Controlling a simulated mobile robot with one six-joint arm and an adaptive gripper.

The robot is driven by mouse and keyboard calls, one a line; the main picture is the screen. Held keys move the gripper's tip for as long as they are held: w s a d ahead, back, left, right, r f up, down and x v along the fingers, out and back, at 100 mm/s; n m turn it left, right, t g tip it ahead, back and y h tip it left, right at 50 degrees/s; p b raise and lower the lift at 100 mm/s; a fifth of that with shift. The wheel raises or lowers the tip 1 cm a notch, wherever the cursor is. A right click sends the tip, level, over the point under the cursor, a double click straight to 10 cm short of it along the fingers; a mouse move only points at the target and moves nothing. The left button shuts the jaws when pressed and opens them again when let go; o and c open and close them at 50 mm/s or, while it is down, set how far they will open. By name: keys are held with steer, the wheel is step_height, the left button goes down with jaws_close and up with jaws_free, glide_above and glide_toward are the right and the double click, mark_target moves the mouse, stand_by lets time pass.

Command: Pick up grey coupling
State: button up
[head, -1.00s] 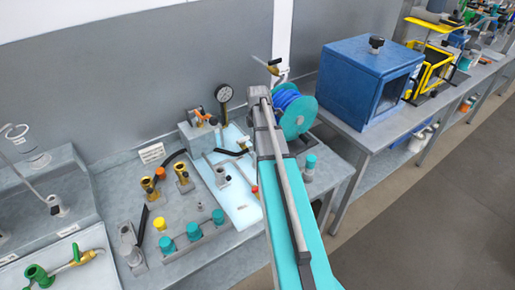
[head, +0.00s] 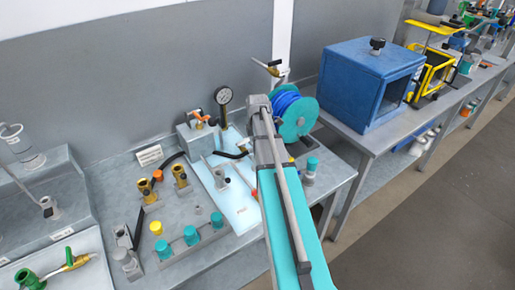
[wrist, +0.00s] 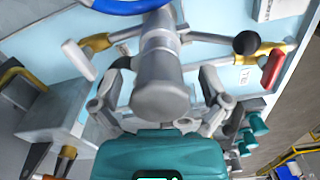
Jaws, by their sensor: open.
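In the wrist view, my gripper (wrist: 162,98) has its two grey fingers spread apart on either side. A grey, round-ended cylindrical piece (wrist: 160,82) shows between them. It looks like the grey coupling, but I cannot tell for sure, nor whether the fingers touch it. A pale ring and side arms show just beyond it. A small grey fitting (head: 221,181) stands on the pale board (head: 243,216) there.
A blue hose reel (head: 292,112) stands just right of my arm, and a pressure gauge (head: 223,96) left of it. Teal-capped parts (head: 191,236) stand in a front row. Brass fittings (head: 180,177) stand behind. A blue box (head: 365,85) occupies the right table.

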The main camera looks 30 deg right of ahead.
jaws_close()
stand_by(0.4)
steer(key=shift+r, duration=0.2)
step_height(320, 180, up, 3)
steer(key=p, duration=0.3)
steer(key=s+a+r+p, duration=0.6)
steer(key=s+r+p, duration=0.3)
steer(key=s, duration=0.3)
steer(key=shift+s+r+p, duration=0.3)
steer(key=shift+s+p, duration=0.05)
steer(key=shift+p, duration=0.15)
stand_by(0.3)
